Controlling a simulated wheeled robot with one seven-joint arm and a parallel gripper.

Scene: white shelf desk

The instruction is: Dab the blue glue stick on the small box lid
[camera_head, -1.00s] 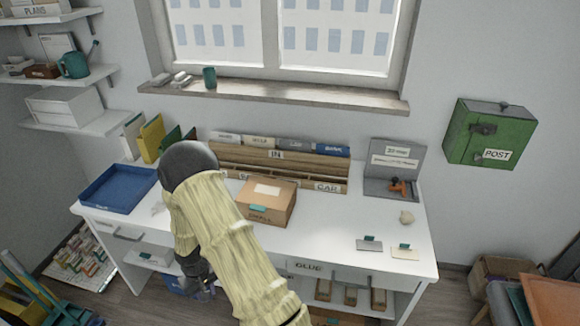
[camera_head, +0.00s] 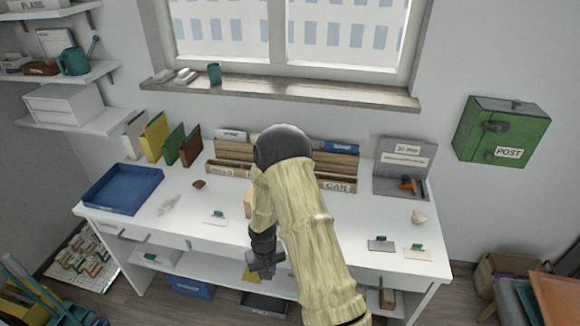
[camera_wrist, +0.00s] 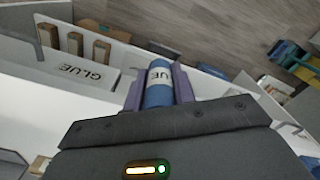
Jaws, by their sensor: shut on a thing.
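My gripper (camera_wrist: 160,78) is shut on a blue glue stick (camera_wrist: 158,94) with a white label band, seen in the wrist view between the purple-grey fingers. In the head view my gripper (camera_head: 264,266) hangs at the desk's front edge, and the glue stick cannot be made out there. The small cardboard box (camera_head: 248,205) stands on the desk behind my arm; only a narrow tan sliver shows on the left. Its lid is hidden now.
A white panel marked GLUE (camera_wrist: 88,72) is close to my gripper, with several brown blocks beyond. On the white desk are a blue tray (camera_head: 122,190), a wooden file rack (camera_head: 338,170), a grey holder (camera_head: 402,168) and small cards (camera_head: 417,254).

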